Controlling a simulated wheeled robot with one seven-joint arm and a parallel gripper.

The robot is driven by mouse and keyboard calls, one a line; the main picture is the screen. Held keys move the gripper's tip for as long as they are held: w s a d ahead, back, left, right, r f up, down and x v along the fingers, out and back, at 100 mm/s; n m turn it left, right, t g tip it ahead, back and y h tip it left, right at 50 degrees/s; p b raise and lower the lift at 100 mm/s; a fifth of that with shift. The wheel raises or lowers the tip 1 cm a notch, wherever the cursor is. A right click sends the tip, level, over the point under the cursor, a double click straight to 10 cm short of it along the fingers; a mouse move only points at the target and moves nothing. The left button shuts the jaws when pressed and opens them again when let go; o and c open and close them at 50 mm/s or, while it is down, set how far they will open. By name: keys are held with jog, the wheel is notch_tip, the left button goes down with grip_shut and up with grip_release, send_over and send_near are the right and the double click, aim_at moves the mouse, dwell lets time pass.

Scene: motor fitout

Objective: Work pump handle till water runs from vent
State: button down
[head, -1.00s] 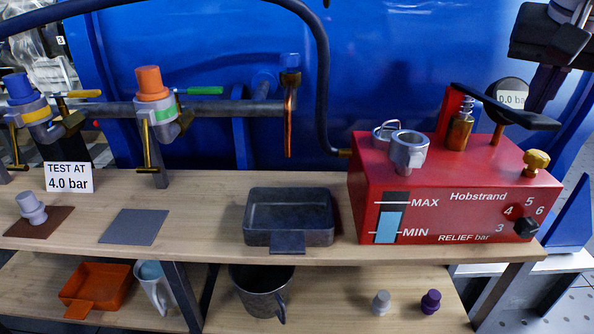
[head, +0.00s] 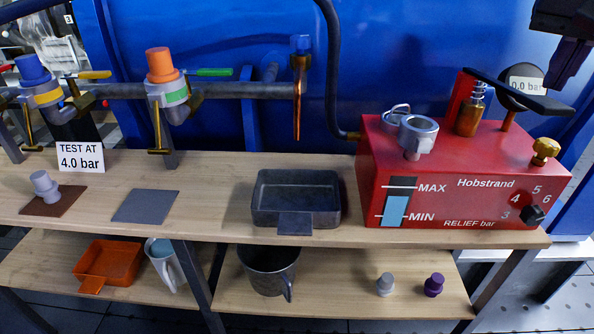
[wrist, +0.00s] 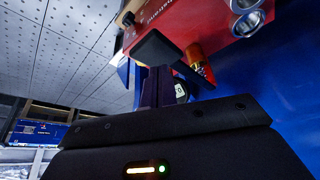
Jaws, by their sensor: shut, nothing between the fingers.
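The red pump box (head: 450,195) stands at the right end of the bench. Its black handle (head: 520,95) slopes down to the right from a red post, with a flat pad at its end. A brass plunger with a spring (head: 470,112) stands beside the post. The gauge (head: 526,82) reads 0.0 bar. A copper pipe (head: 299,100) points down from the manifold, above a dark tray (head: 265,218); no water shows at its mouth. My gripper (head: 562,85) is shut and empty, just above the handle's outer end. It also shows near the pad in the wrist view (wrist: 157,72).
A black hose (head: 335,70) runs from the box upward. The box carries a brass knob (head: 545,150) and a relief dial (head: 533,214). Two capped valves (head: 160,70) sit on the pipe at left. The lower shelf holds a dark mug (head: 268,272) and two small plugs (head: 433,285).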

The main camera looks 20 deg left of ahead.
notch_tip(320, 180, down, 7)
jog(key=b, duration=0.5)
notch_tip(320, 180, up, 5)
jog(key=p, duration=0.5)
jog(key=shift+w+p, duration=0.15)
jog(key=shift+p, duration=0.15)
jog(key=shift+r, duration=1.25)
jog(key=shift+f, duration=0.1)
notch_tip(320, 180, down, 8)
jog(key=b, duration=0.6)
notch_tip(320, 180, up, 7)
jog(key=p, duration=0.6)
jog(key=shift+r, duration=0.55)
